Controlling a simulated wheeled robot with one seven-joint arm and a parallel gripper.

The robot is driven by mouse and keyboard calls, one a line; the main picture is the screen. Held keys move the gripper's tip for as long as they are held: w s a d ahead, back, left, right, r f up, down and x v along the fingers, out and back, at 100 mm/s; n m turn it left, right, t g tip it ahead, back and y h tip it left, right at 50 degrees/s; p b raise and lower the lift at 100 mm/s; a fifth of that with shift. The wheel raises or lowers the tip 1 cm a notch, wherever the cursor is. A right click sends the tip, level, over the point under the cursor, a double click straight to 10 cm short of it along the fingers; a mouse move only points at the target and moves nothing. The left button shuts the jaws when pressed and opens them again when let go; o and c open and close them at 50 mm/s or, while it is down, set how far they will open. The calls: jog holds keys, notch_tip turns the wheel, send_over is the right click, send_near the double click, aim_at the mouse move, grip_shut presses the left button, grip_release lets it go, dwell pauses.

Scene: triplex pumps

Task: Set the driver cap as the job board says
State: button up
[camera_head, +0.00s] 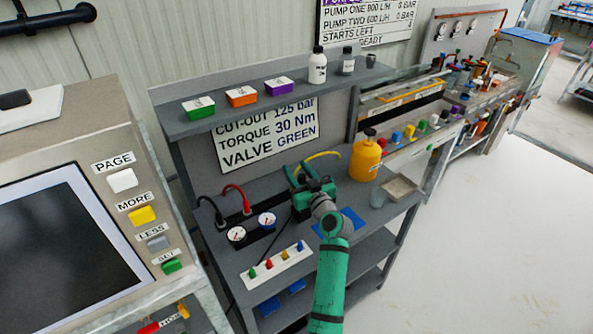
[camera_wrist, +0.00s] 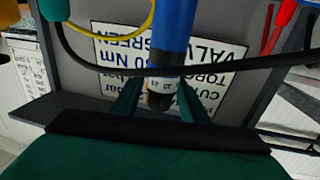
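The job board (camera_head: 268,132) on the bench's back panel reads "CUT-OUT 125 bar, TORQUE 30 Nm, VALVE GREEN". It shows upside down in the wrist view (camera_wrist: 107,55). There, a blue driver (camera_wrist: 172,30) runs down from the top edge to a pale band (camera_wrist: 165,84) with small dark numbers and a dark end. I cannot read its setting. My gripper (camera_wrist: 162,92) has a green finger on either side of the driver near that band. Whether the fingers press on it is unclear. In the head view, my gripper (camera_head: 311,186) is low over the bench and hides the driver.
A yellow bottle (camera_head: 366,156) and a grey tray (camera_head: 399,187) stand right of my gripper. Two gauges (camera_head: 251,226) and a white strip with coloured knobs (camera_head: 276,266) lie to the left. A yellow hose (camera_wrist: 130,27) and black cable (camera_wrist: 100,64) pass close to the driver. A shelf (camera_head: 235,110) overhangs.

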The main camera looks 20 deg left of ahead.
aim_at(305, 175)
grip_shut()
